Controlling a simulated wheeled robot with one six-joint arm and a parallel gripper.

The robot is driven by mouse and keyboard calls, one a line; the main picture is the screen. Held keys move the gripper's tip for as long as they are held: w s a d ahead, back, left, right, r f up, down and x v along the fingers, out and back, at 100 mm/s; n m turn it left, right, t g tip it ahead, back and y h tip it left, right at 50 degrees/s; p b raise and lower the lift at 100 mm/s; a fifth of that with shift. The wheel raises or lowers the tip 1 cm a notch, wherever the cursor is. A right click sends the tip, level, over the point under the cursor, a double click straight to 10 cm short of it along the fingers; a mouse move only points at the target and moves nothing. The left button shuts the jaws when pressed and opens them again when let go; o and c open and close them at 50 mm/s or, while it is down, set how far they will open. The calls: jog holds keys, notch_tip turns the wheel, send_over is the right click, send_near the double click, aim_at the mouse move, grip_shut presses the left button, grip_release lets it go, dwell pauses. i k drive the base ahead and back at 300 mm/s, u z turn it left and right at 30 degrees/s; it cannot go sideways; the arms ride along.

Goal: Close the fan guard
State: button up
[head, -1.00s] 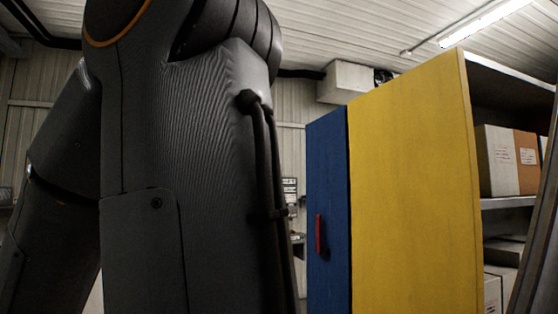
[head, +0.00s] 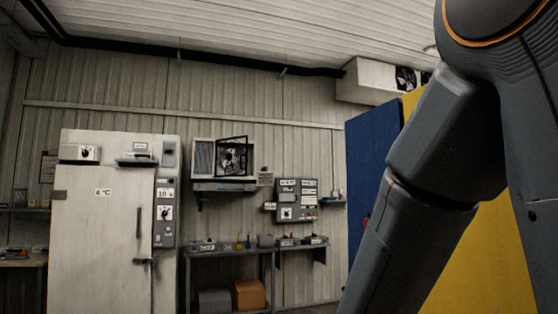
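A wall-mounted fan unit (head: 203,160) hangs on the back wall, left of the picture's middle in the head view. A dark square-framed fan guard (head: 232,156) shows at its right half, with round fan shapes visible in it. The guard's frame looks skewed against the housing, as if swung out, but it is too small to be sure. My arm fills the right side and runs down out of the bottom edge. My gripper is not in view, and the arm is well apart from the fan unit in the picture.
A white cold-room door (head: 100,220) marked 4 °C stands at the left. A bench (head: 225,254) with small items is below the fan unit, and a control panel (head: 297,201) is to its right. A blue panel (head: 368,165) and a yellow one (head: 500,260) stand at the right.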

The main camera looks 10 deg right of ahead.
aim_at(229, 156)
jog(key=z, duration=0.05)
jog(key=i, duration=4.25)
jog(key=z, duration=0.25)
